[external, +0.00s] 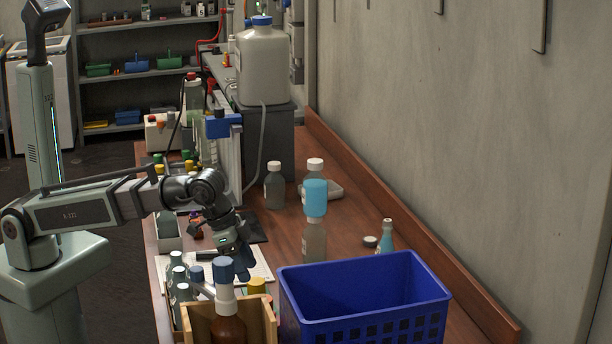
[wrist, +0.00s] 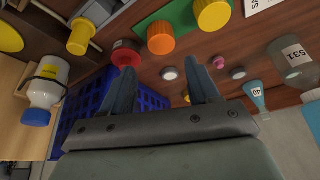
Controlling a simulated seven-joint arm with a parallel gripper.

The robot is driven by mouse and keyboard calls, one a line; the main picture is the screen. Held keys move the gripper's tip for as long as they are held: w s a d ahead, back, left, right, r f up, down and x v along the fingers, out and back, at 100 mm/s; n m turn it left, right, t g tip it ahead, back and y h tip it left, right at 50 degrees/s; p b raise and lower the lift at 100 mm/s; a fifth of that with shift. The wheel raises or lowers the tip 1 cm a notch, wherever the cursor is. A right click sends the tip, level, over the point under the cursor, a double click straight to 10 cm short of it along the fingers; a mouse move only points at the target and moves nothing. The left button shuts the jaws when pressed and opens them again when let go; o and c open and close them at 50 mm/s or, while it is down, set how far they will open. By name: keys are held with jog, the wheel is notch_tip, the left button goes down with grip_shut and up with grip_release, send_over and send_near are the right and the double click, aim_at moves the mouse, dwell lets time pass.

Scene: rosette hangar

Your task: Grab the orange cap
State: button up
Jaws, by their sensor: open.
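In the wrist view, an orange cap (wrist: 161,37) sits on or near the edge of a green mat, beyond my fingertips and roughly in line with the gap between them. A larger yellow-orange cap (wrist: 212,14) is to its right, and a red round cap (wrist: 126,54) is to its lower left, close to the left fingertip. My gripper (wrist: 160,66) is open with nothing between its fingers. In the external view my gripper (external: 241,266) points down over the workbench behind the wooden box. I cannot surely pick out the orange cap there.
A blue basket (external: 365,294) stands at the front right. A wooden box (external: 258,320) holding bottles is left of it. The wrist view also shows a yellow cap (wrist: 82,36) and small round caps.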

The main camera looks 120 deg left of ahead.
jog(key=shift+x, duration=5.15)
jog(key=shift+a, duration=0.15)
jog(key=shift+c, duration=0.4)
jog(key=c, duration=0.7)
jog(key=shift+r, duration=0.15)
